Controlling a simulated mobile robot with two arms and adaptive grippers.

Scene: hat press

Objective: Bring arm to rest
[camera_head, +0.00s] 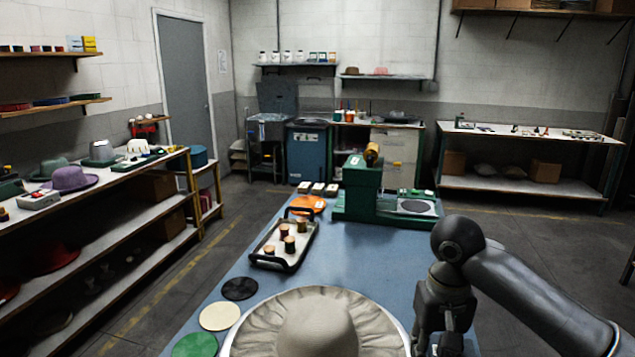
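My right arm (530,295) comes in from the right edge and bends down at a dark rounded joint. My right gripper (440,340) points down at the bottom of the head view, just right of a beige hat form (318,325) with a pale rim. Its fingertips run into the bottom edge, so I cannot tell whether it is open or shut. I see nothing held in it. My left arm and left gripper are not in view.
The blue table (345,265) carries a black-handled tray (268,257) with several spools, an orange disc (306,204), a green press machine (362,190) and round felt pieces (220,316) at left. Bare tabletop lies between tray and arm. Shelves with hats (70,178) stand left.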

